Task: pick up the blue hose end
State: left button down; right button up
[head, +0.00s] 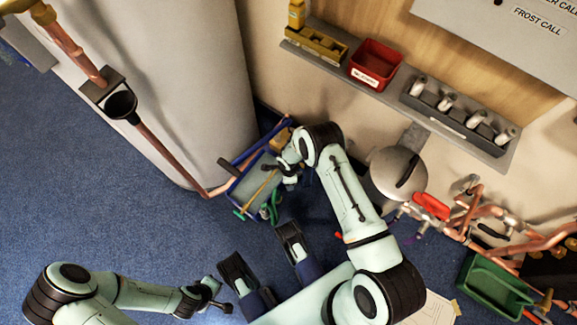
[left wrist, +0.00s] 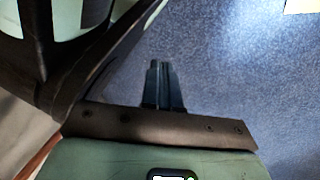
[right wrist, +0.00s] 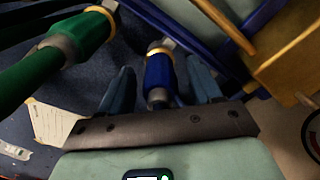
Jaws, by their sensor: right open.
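The blue hose end (right wrist: 158,76), with a gold ring and a grey tip, stands between the fingers of my right gripper (right wrist: 160,88) in the right wrist view. The fingers are open, one on each side, with visible gaps. In the head view my right gripper (head: 277,168) reaches over the blue-framed tool carrier by the white cylinder; I cannot make out the blue hose end there. A green hose end (right wrist: 85,35) lies left of it in the right wrist view. My left gripper (left wrist: 160,85) is shut and empty, low over the carpet (left wrist: 235,80).
The tool carrier (head: 248,188) has blue rails and a wooden block (right wrist: 285,62) close right of my right fingers. A white cylinder (head: 200,90), a shelf with a red bin (head: 375,65), a grey pot (head: 398,172) and copper pipes (head: 490,215) surround it. Carpet (head: 150,225) is free at left.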

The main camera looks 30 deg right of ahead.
jog(key=shift+c, duration=0.3)
grip_shut()
jog(key=shift+r, duration=0.15)
